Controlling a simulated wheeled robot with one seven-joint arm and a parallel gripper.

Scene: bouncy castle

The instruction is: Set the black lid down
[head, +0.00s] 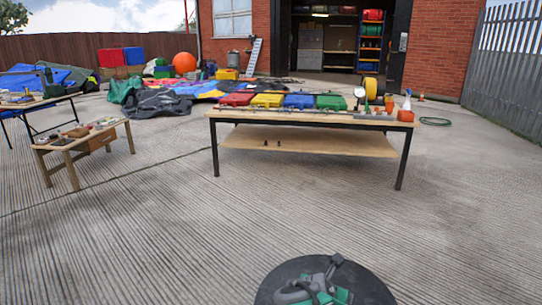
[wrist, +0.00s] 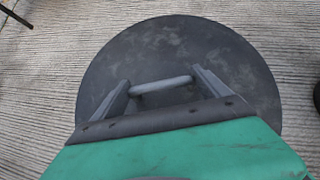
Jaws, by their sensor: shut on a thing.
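The black lid (wrist: 180,45) is a wide, round, dark grey disc with scuff marks and a pale grey bar handle (wrist: 150,86) at its middle. My gripper (wrist: 164,86) is shut on this handle, one finger at each end of the bar. In the head view the lid (head: 372,287) is at the bottom edge, cut off by the frame, with my green and grey gripper (head: 325,285) over it. The lid looks about level. I cannot tell whether it touches the ground or hangs above it. The near part of the lid is hidden behind my gripper.
A low wooden table (head: 85,138) stands at left. Deflated sheets (head: 160,100) lie behind.

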